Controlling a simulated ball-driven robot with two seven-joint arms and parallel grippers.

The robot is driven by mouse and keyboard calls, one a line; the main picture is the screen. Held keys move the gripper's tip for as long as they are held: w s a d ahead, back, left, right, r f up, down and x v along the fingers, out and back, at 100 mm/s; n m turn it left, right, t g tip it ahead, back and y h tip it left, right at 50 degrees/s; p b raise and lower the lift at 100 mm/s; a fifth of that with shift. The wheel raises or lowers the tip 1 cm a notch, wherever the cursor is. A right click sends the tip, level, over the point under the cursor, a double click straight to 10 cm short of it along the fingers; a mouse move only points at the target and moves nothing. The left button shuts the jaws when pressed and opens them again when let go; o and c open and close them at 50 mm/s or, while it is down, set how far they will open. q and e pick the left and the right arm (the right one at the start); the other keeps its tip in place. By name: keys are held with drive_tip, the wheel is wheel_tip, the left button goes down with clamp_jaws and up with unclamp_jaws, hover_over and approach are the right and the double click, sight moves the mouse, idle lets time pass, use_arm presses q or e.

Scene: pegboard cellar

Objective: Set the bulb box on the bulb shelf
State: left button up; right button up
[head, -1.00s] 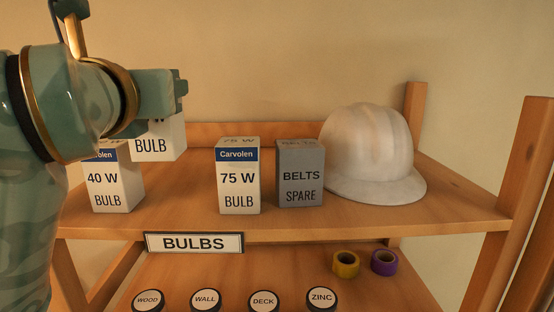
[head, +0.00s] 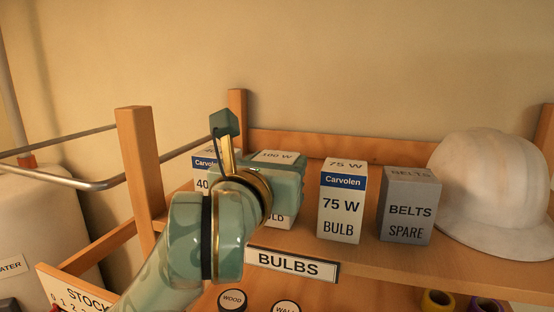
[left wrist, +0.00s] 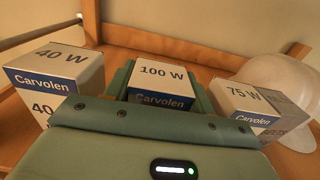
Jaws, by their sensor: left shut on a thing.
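My left gripper (head: 280,182) is shut on the white 100 W bulb box (head: 283,157). The box is upright between the 40 W box and the 75 W box, over the upper shelf (head: 385,256) with the BULBS sign (head: 292,264). My gripper hides much of the box in the head view, and I cannot tell whether its base touches the shelf. In the left wrist view the 100 W box (left wrist: 158,76) sits between the green fingers. My right gripper is not in view.
A 40 W box (head: 203,160) stands left of the held box, partly behind my gripper. A 75 W box (head: 341,205), a grey BELTS box (head: 407,210) and a white hard hat (head: 490,190) stand to the right. A shelf post (head: 141,175) rises at the left.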

use_arm(q)
drive_tip(key=shift+s, duration=0.15)
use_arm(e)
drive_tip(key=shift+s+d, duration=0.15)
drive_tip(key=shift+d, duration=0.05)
use_arm(q)
drive_tip(key=o, duration=0.6)
drive_tip(key=shift+f, duration=0.2)
drive_tip(key=o, duration=0.4)
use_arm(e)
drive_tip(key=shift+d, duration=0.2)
use_arm(q)
drive_tip(key=shift+r, duration=0.1)
drive_tip(key=shift+r, duration=0.15)
drive_tip(key=b+v, duration=0.6)
drive_tip(key=v, duration=0.5)
drive_tip(key=shift+s, duration=0.35)
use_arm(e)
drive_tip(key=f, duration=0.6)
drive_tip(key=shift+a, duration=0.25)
use_arm(q)
drive_tip(key=shift+s+a, duration=0.1)
drive_tip(key=shift+a, duration=0.1)
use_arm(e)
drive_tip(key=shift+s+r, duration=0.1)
